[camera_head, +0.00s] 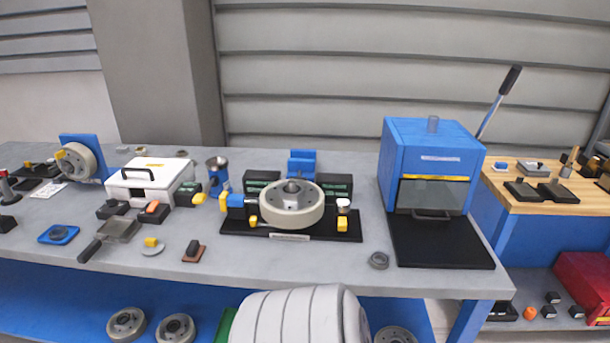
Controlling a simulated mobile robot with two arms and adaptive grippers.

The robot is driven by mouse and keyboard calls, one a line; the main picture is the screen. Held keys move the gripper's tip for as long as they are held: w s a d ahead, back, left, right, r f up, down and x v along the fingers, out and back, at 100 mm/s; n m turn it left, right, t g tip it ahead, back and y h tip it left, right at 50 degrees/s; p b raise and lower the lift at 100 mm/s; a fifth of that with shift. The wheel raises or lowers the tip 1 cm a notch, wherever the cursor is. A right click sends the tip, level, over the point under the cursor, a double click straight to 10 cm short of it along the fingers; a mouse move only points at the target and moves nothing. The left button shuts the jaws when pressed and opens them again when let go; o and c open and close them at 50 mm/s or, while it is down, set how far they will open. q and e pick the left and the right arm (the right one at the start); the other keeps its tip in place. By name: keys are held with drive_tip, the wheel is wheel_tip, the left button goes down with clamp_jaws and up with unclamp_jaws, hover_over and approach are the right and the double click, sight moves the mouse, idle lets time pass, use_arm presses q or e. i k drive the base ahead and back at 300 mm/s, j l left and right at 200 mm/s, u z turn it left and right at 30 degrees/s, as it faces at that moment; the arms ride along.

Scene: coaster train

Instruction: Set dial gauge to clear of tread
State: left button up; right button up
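A pale wheel (291,207) with a grey metal hub lies flat on a black fixture plate (270,234) in the middle of the bench. Its pale outer band is the tread. A small white-topped part (343,204), which looks like the dial gauge, stands close to the right of the tread above a yellow block (342,223). I cannot tell whether its tip touches the tread, and no dial reading is legible. A blue and yellow part (232,201) sits at the wheel's left. Neither of my grippers is in view.
A blue press (432,160) with a long lever stands right of the fixture, over a black mat (441,242). A small dark ring (379,260) lies near the front edge.

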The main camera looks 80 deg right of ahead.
sight(342, 216)
drive_tip(key=k+z, duration=0.35)
drive_tip(key=z, duration=0.15)
drive_tip(key=k+l+z, duration=0.3)
drive_tip(key=z, duration=1.7)
